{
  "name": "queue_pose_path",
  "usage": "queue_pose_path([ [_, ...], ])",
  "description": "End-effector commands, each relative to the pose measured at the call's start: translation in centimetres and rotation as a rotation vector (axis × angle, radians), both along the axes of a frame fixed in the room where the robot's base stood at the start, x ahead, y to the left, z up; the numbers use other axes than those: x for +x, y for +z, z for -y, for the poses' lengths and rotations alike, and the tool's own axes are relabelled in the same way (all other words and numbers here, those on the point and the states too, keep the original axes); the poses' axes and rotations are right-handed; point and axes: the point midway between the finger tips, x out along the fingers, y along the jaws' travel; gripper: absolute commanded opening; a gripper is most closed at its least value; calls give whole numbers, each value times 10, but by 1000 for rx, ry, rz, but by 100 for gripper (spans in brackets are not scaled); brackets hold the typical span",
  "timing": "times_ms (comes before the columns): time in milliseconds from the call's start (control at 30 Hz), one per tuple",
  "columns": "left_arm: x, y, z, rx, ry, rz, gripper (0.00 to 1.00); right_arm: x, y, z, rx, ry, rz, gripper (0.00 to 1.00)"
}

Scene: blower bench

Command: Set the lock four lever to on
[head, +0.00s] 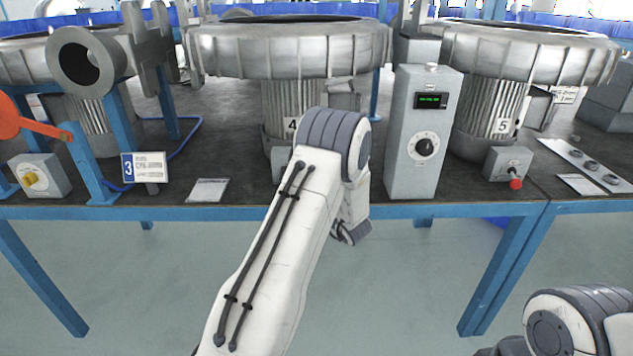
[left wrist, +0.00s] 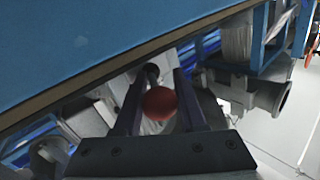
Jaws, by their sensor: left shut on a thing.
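In the left wrist view my left gripper (left wrist: 157,80) is shut on a red ball knob (left wrist: 160,103), which sits between its two dark fingers. In the head view my left arm reaches up to the station marked 4, and its forearm and wrist cover the gripper and the lever. Only a sliver of a grey box (head: 279,163) shows beside the wrist, below the number 4 label (head: 291,125). I cannot tell the lever's position. My right gripper is out of view; only part of that arm shows at the lower right.
A tall grey cabinet (head: 424,150) with a green display and dial stands close right of my left arm. A similar lever box (head: 507,163) with a red knob is at station 5. A number 3 sign (head: 144,167) and an orange lever (head: 40,126) stand left. The blue bench edge (head: 420,211) runs in front.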

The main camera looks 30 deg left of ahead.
Motion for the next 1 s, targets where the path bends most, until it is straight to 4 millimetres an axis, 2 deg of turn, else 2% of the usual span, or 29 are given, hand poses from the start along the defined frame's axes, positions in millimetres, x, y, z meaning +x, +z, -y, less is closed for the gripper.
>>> queue_pose_path([
  [100,-6,1,-8,0,31,2,0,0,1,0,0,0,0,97],
  [433,-6,1,-8,1,34,4,0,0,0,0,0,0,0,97],
  [467,-6,1,-8,1,34,4,49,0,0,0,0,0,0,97],
  [500,-6,1,-8,1,33,4,64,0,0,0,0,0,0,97],
  [533,-5,1,-8,1,32,4,70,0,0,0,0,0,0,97],
  [867,-3,1,-2,0,21,2,70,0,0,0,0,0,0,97],
  [1000,-7,1,11,0,18,0,70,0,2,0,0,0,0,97],
])
